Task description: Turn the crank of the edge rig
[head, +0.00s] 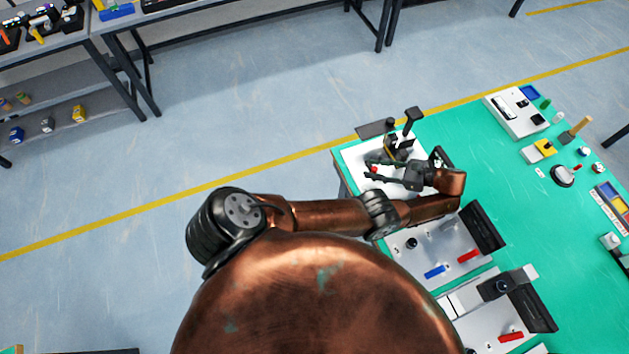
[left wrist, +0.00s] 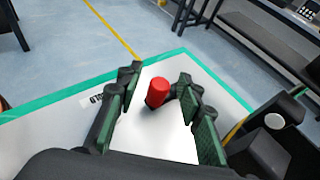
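In the left wrist view the red knob (left wrist: 157,91) shows upright between the fingers over the white plate (left wrist: 150,138). My left gripper (head: 369,170) reaches over the rig from the right. In the left wrist view the left gripper (left wrist: 157,82) is open, its fingers either side of the knob with visible gaps. The crank arm under the knob is hidden. My right gripper is out of view.
Black upright parts (head: 412,117) of the rig stand close behind the gripper. A black block with a grey disc (left wrist: 262,142) is right of the fingers. Other panels with red and blue handles (head: 436,271) lie nearer on the table. The floor left of the table is clear.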

